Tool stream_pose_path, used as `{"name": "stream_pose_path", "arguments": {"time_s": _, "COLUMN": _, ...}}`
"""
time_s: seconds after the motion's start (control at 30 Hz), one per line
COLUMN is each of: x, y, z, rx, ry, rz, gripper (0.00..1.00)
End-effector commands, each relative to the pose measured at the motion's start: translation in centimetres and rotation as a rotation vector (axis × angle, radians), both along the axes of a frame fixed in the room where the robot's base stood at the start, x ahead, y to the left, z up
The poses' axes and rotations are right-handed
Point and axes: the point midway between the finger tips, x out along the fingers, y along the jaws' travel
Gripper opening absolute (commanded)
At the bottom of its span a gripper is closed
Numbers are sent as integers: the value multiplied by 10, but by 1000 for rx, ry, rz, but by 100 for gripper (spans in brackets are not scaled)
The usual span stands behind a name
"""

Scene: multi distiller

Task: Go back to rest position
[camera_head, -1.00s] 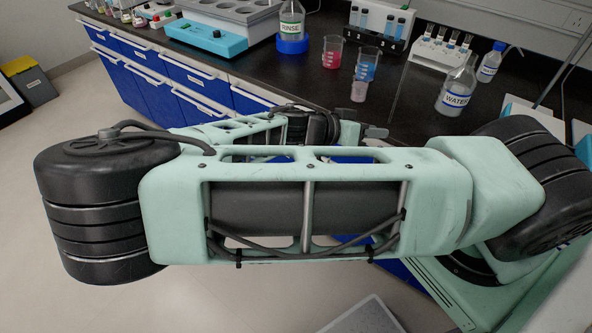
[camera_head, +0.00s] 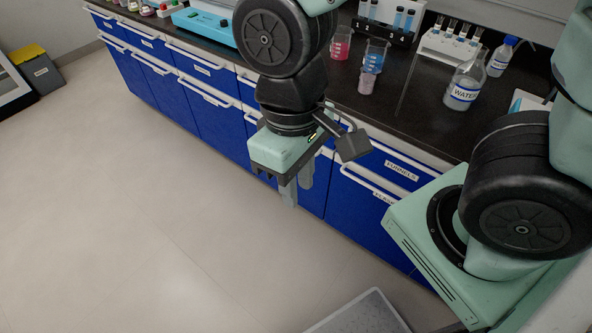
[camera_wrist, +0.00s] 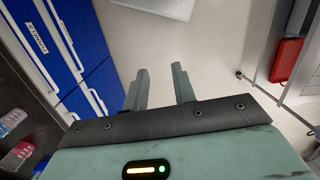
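My gripper (camera_head: 298,192) hangs pointing down in front of the blue cabinet drawers, below the level of the bench top, in the head view. In the wrist view my gripper (camera_wrist: 160,84) shows two grey fingers set apart, with only floor between them. It is open and empty. My arm is folded, with its upper part cut off at the top of the head view.
The black bench top (camera_head: 415,115) carries a red-liquid beaker (camera_head: 340,48), a blue-liquid beaker (camera_head: 374,58), a small beaker (camera_head: 366,84), a water bottle (camera_head: 463,85) and vial racks. Blue cabinets (camera_head: 190,105) line its front. The floor (camera_head: 130,210) at left is clear.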

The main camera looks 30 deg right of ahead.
Motion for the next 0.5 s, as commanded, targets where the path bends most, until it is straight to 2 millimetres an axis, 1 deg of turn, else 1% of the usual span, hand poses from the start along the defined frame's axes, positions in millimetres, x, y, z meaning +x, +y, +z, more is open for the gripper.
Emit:
{"name": "stream_pose_path", "arguments": {"time_s": 0.03, "x": -2, "y": 2, "z": 11, "rx": 22, "ry": -41, "rz": 57, "gripper": 27}}
{"name": "stream_pose_path", "arguments": {"time_s": 0.1, "x": -5, "y": 5, "z": 20, "rx": 38, "ry": -81, "rz": 125, "gripper": 27}}
{"name": "stream_pose_path", "arguments": {"time_s": 0.17, "x": -7, "y": 6, "z": 24, "rx": 45, "ry": -103, "rz": 166, "gripper": 27}}
{"name": "stream_pose_path", "arguments": {"time_s": 0.3, "x": -10, "y": 7, "z": 28, "rx": 49, "ry": -123, "rz": 206, "gripper": 27}}
{"name": "stream_pose_path", "arguments": {"time_s": 0.5, "x": -9, "y": 7, "z": 28, "rx": 49, "ry": -122, "rz": 206, "gripper": 27}}
